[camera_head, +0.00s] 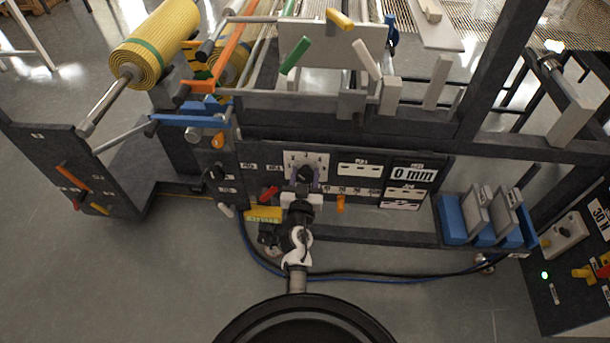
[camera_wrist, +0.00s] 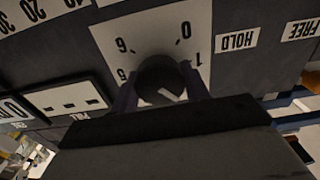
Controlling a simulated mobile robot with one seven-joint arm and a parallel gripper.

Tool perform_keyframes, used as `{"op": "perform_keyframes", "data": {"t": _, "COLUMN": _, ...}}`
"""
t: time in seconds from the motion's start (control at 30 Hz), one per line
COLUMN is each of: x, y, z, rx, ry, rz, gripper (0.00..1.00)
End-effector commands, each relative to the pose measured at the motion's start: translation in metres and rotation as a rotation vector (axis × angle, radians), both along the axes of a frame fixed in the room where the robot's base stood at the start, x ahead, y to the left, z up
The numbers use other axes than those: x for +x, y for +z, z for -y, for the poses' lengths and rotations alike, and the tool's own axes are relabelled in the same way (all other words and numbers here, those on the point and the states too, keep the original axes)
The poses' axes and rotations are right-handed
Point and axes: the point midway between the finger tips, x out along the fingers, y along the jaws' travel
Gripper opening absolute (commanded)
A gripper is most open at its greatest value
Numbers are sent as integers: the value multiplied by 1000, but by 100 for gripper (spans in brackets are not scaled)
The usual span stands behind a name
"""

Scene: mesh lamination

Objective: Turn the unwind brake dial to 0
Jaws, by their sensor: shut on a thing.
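A round black dial (camera_wrist: 160,80) sits on a white scale plate (camera_wrist: 118,30) marked with numbers; 0, 1, 5 and 6 show, upside down, in the wrist view. A short white mark on the knob points to the lower right of that view, away from the 0. My gripper (camera_wrist: 160,98) is shut on the dial, one bluish finger on each side. In the head view, the dial (camera_head: 305,173) is on the front panel below the rollers, with my gripper (camera_head: 304,184) at it. The plate's lower part is hidden by my gripper.
A red lever (camera_head: 269,193) and yellow label (camera_head: 263,214) are left of my gripper, an orange knob (camera_head: 340,204) right. A "0 mm" display (camera_head: 413,174) and blue holder (camera_head: 452,219) stand right. Cables (camera_head: 400,279) run below.

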Motion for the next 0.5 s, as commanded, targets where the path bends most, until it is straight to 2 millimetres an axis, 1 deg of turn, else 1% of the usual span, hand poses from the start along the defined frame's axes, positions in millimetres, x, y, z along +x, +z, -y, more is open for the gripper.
{"op": "perform_keyframes", "data": {"t": 0.03, "x": 0, "y": 0, "z": 0, "rx": 0, "ry": 0, "rz": 0, "gripper": 29}}
{"op": "perform_keyframes", "data": {"t": 0.07, "x": 0, "y": 0, "z": 0, "rx": 0, "ry": 0, "rz": 0, "gripper": 25}}
{"op": "perform_keyframes", "data": {"t": 0.1, "x": 0, "y": 0, "z": 0, "rx": 0, "ry": 0, "rz": 0, "gripper": 23}}
{"op": "perform_keyframes", "data": {"t": 0.37, "x": 0, "y": 0, "z": 0, "rx": -32, "ry": 0, "rz": -2, "gripper": 23}}
{"op": "perform_keyframes", "data": {"t": 0.5, "x": 0, "y": 0, "z": -1, "rx": -94, "ry": 1, "rz": -9, "gripper": 23}}
